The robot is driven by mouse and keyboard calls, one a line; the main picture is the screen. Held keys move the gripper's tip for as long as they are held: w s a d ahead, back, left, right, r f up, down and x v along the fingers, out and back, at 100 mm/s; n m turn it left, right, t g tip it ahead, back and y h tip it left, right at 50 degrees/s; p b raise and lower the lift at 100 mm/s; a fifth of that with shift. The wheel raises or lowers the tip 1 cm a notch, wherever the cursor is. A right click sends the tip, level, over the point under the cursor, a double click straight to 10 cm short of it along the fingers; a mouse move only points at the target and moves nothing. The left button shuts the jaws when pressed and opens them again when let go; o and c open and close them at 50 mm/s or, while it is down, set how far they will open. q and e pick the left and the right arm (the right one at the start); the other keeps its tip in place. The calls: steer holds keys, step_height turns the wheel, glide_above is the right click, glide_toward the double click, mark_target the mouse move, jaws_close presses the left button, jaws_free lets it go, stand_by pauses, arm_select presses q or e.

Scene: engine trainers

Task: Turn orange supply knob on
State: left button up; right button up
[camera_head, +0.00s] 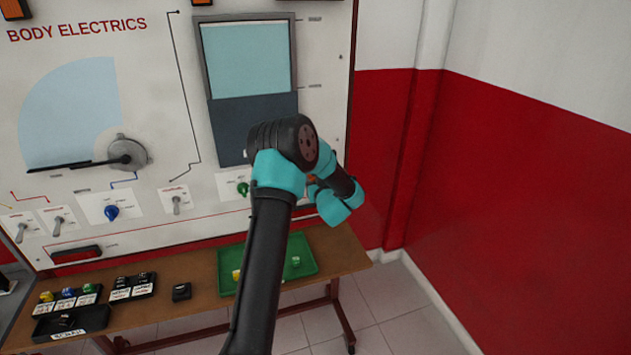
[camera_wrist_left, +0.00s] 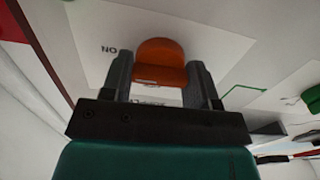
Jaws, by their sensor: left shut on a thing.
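The orange supply knob (camera_wrist_left: 160,60) is in the left wrist view, on a white label plate with "ON" printed upside down at its left. My left gripper (camera_wrist_left: 161,84) is shut on the orange knob, one dark finger on each side of it. In the head view my left arm reaches up to the panel (camera_head: 150,215) and its wrist hides most of the knob and the fingertips. My right gripper is in neither view.
A green knob (camera_head: 243,188) is on the panel just left of my wrist. A blue knob (camera_head: 112,212) and several toggle switches are farther left. Below stands a brown table (camera_head: 205,303) with a green tray (camera_head: 310,262). A red and white wall (camera_head: 530,170) is at right.

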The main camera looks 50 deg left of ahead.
arm_select(q)
steer(key=shift+m, duration=0.4)
steer(key=o, duration=0.9)
steer(key=v, duration=1.7)
steer(key=shift+s+d, duration=0.15)
steer(key=shift+d, duration=0.1)
